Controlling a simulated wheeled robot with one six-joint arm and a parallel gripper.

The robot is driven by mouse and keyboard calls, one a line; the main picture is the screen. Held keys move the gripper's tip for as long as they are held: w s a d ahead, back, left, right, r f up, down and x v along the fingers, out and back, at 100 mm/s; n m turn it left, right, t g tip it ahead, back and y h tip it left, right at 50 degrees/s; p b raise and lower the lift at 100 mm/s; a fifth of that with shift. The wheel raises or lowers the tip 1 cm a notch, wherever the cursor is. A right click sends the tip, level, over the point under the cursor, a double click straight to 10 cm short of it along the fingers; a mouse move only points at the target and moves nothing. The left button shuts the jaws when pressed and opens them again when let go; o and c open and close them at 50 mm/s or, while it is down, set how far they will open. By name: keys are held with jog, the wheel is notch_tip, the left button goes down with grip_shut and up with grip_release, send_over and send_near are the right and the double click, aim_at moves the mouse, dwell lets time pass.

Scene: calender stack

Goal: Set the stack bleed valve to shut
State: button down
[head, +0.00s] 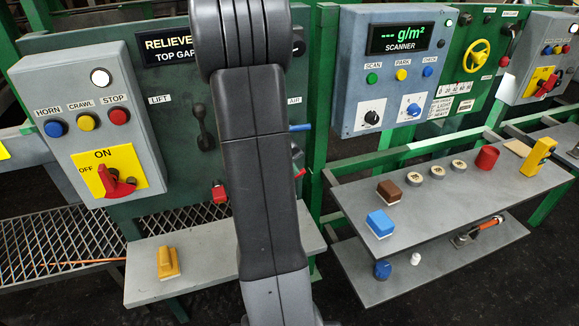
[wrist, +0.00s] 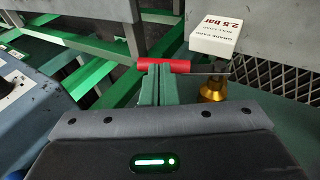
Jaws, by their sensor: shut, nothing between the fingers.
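A valve with a brass body (wrist: 213,90) shows in the wrist view, right of my fingers. A thin metal lever runs left from it to a red handle sleeve (wrist: 180,65). I take it for the bleed valve, but no label on it is readable. My gripper (wrist: 158,78) is shut and empty. Its fingertips overlap the red sleeve in the picture; I cannot tell whether they touch it. In the head view my arm hides the gripper and most of the area behind it. A red lever end (head: 300,173) and a blue lever end (head: 300,128) show at the arm's right edge.
A white card (wrist: 222,38) reading 2.5 bar stands behind the valve, near mesh. In the head view, a control box (head: 80,75) stands left and a scanner box (head: 398,75) right. A grey shelf (head: 450,205) at right holds several small objects. A yellow block (head: 168,263) sits on the lower left shelf.

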jog(key=shift+w+d+f+g+y+b, duration=0.2)
jog(key=shift+d+f+y+b, duration=0.15)
jog(key=shift+d+f+y, duration=0.25)
jog(key=shift+w+d+f+g+y+b, duration=0.15)
jog(key=shift+d+f+y+b, duration=0.25)
jog(key=shift+f, duration=0.25)
jog(key=shift+d+f, duration=0.1)
dwell(0.3)
jog(key=s+a+r+b, duration=0.3)
jog(key=s+a, duration=0.6)
jog(key=shift+s, duration=0.35)
